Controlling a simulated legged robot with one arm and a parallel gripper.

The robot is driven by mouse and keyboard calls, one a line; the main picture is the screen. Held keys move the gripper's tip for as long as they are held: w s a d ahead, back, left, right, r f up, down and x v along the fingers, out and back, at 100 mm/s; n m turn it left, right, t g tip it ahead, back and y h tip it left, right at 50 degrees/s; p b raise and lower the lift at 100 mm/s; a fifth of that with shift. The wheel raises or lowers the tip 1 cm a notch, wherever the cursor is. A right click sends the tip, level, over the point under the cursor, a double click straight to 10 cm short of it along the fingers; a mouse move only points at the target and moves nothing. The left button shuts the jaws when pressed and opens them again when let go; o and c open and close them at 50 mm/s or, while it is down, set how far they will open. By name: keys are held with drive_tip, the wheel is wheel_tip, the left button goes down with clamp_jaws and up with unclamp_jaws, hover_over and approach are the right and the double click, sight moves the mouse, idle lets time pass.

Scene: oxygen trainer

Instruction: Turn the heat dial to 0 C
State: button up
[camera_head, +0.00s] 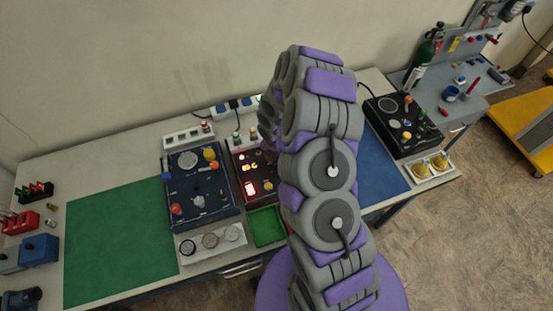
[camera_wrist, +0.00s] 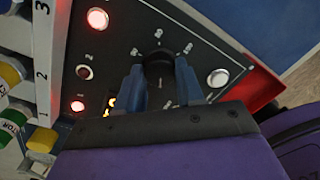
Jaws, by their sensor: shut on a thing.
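The heat dial (camera_wrist: 157,62) is a black round knob on a dark panel (camera_wrist: 118,28) in the wrist view. White marks ring it, too small and blurred to read. My gripper (camera_wrist: 160,82) has its two blue fingers on either side of the dial, shut on it. The fingers hide parts of the dial's ring, and I cannot tell its setting. An orange lit display (camera_wrist: 110,103) is partly covered by the left finger. In the head view the panel with red lights (camera_head: 242,160) stands mid-bench, and my arm hides the gripper and dial.
Red lamps (camera_wrist: 97,18) and a white round button (camera_wrist: 217,78) sit near the dial. A rack with numbered slots (camera_wrist: 44,60) borders the panel at left. In the head view a blue-black panel (camera_head: 203,207) stands left of it, and a green mat (camera_head: 115,240) lies clear.

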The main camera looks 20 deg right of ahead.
drive_tip(key=shift+w, duration=0.15)
idle(0.4)
drive_tip(key=o, duration=1)
drive_tip(key=shift+o, duration=0.2)
drive_tip(key=shift+r, duration=0.1)
wheel_tip(320, 180, up, 17)
drive_tip(key=shift+w+a, duration=0.25)
drive_tip(key=shift+w, duration=0.05)
